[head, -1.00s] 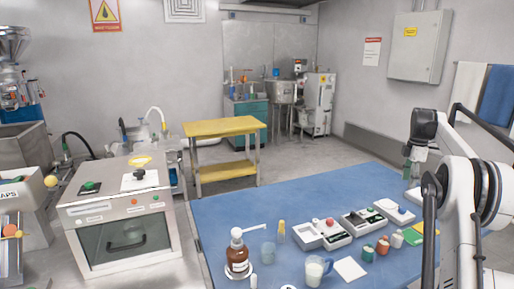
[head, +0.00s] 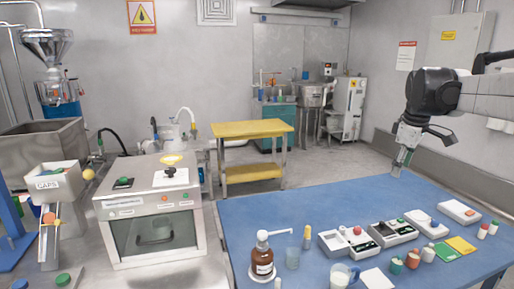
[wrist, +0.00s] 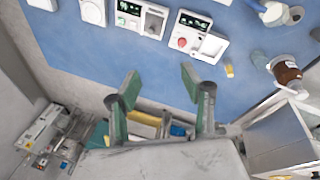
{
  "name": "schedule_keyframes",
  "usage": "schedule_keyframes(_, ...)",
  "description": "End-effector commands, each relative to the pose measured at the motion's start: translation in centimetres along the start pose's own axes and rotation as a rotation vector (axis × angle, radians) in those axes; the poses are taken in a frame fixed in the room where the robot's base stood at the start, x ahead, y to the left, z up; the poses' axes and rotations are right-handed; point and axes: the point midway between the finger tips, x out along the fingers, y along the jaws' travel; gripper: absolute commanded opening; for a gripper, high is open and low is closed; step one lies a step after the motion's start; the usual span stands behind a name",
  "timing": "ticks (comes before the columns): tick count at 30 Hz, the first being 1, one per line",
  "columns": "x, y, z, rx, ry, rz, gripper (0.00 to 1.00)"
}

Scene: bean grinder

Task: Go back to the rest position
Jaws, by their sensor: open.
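My gripper (head: 402,160) is raised above the far right part of the blue table (head: 300,215) in the head view, pointing down. In the wrist view my gripper (wrist: 158,90) shows two green-padded fingers spread apart with nothing between them. Below the fingers lies the bare blue table top. My arm reaches in from the right edge of the head view.
Several white devices, including one with a red knob (head: 348,241), stand on the table. A brown pump bottle (head: 262,258), glass beaker (head: 292,257) and small jars stand near its front. A steel oven (head: 155,225) stands left; a yellow cart (head: 250,129) stands behind.

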Motion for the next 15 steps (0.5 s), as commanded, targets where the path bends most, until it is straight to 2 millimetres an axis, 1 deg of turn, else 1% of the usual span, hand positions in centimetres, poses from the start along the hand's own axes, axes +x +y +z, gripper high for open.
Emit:
schedule_keyframes(1, -0.7, -1.8, 0.0, 0.023, 0.011, 0.009, 0.42)
schedule_keyframes(5, -2.0, -6.0, 0.1, 0.097, 0.04, 0.032, 0.42)
schedule_keyframes(6, -2.4, -7.3, 0.2, 0.121, 0.049, 0.038, 0.42)
schedule_keyframes(10, -3.2, -11.5, 0.8, 0.196, 0.083, 0.056, 0.42)
schedule_keyframes(15, -3.6, -17.0, 2.0, 0.296, 0.131, 0.073, 0.42)
